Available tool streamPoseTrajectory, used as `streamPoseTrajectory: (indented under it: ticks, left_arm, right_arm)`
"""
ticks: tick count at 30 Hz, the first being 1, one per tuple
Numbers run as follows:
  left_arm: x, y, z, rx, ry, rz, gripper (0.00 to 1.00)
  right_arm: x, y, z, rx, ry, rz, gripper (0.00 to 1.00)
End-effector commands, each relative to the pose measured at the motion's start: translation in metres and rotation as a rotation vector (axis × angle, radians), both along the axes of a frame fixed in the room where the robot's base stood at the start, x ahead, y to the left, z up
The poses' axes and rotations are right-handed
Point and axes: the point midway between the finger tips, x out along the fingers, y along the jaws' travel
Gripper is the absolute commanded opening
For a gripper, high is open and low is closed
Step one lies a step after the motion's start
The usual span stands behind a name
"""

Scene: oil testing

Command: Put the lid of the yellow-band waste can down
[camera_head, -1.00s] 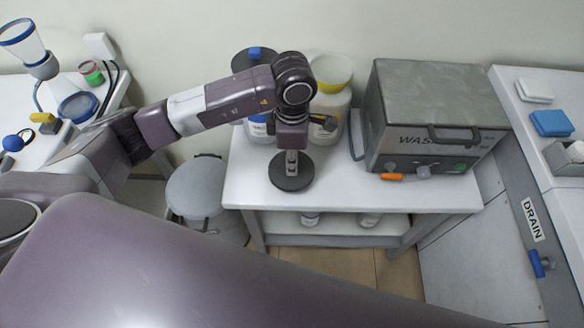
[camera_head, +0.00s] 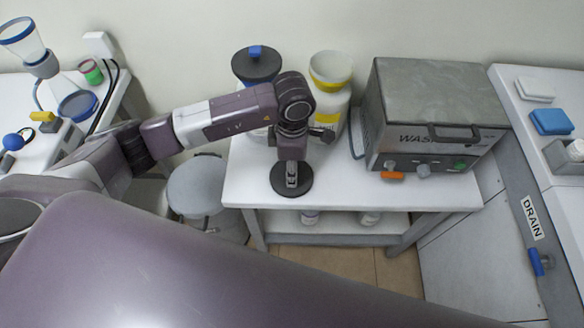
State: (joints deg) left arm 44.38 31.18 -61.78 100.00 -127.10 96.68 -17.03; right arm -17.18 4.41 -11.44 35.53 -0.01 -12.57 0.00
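The yellow-band waste can (camera_head: 327,108) stands on the white table, pale with a yellow band and a yellow-rimmed funnel (camera_head: 331,72) on top. My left arm covers part of it. A round black lid (camera_head: 277,186) is under my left gripper (camera_head: 292,174), in front of the can and apart from it. The gripper points down, with its fingers together at the lid's centre, and appears shut on it. The fingers hide the knob. I cannot tell whether the lid touches the table top. My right gripper is out of view.
Another can with a black lid and blue knob (camera_head: 255,53) stands to the left. A grey washer box (camera_head: 435,95) stands at the right of the white table (camera_head: 345,190). A grey stool (camera_head: 196,184) is left of the table. The table front right of the lid is clear.

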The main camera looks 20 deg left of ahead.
Motion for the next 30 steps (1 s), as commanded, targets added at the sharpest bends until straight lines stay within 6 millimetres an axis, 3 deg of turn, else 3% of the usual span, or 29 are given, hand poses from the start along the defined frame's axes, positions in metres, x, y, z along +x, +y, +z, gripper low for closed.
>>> streamPoseTrajectory:
  ticks: [9,21,30]
  left_arm:
    - [0.001,0.000,0.008,0.000,-0.002,0.001,0.35]
    - [0.002,0.000,0.091,-0.001,-0.005,0.000,0.35]
    - [0.001,0.000,0.122,0.000,-0.001,0.001,0.35]
  right_arm:
    - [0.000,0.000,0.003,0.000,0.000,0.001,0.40]
    - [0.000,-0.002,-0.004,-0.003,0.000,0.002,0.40]
    - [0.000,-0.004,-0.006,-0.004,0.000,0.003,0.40]
